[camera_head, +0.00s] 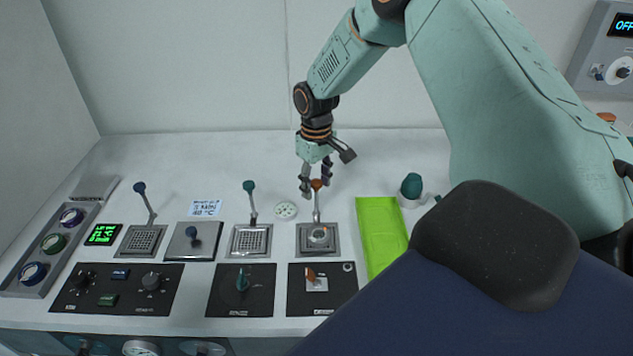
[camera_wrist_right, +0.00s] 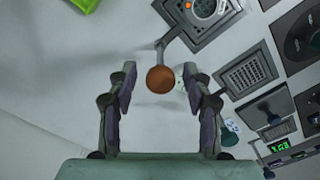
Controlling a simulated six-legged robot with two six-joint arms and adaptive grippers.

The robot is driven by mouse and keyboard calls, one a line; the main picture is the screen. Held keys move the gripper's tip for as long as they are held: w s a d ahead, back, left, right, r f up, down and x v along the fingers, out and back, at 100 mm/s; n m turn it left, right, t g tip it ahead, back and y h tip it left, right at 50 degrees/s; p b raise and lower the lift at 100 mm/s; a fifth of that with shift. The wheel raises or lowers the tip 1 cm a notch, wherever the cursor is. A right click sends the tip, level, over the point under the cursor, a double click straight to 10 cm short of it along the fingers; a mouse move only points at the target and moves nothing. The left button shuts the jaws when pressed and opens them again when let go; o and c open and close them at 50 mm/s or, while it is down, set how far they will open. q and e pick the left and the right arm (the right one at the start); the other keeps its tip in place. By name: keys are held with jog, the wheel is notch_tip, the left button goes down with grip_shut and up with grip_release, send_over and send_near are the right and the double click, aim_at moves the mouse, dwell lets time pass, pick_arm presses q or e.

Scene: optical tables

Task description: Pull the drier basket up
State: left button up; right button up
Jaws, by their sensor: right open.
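A basket with an orange-knobbed handle sits in a square grey well (camera_head: 304,248), the rightmost of the row on the white bench. I take it for the drier basket; its label is too small to read. A rod rises from it to the orange knob (camera_head: 317,184), also seen in the right wrist view (camera_wrist_right: 161,79). My right gripper (camera_head: 316,178) is open at the knob. In the wrist view its fingers (camera_wrist_right: 160,78) stand on either side of the knob, with gaps showing. My left gripper is not in view.
To the left stand a teal-knobbed basket (camera_head: 249,186), a flat lid with a blue knob (camera_head: 193,232) and a blue-knobbed basket (camera_head: 139,187). A green cloth or pad (camera_head: 381,235) lies to the right, beside a teal-topped item (camera_head: 411,185). Black control panels (camera_head: 241,308) line the front.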

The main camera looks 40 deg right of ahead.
jog(key=shift+w+r, duration=0.1)
jog(key=shift+r, duration=0.2)
notch_tip(320, 180, up, 12)
jog(key=shift+s+f, duration=0.2)
jog(key=shift+f, duration=0.05)
jog(key=shift+w, duration=0.15)
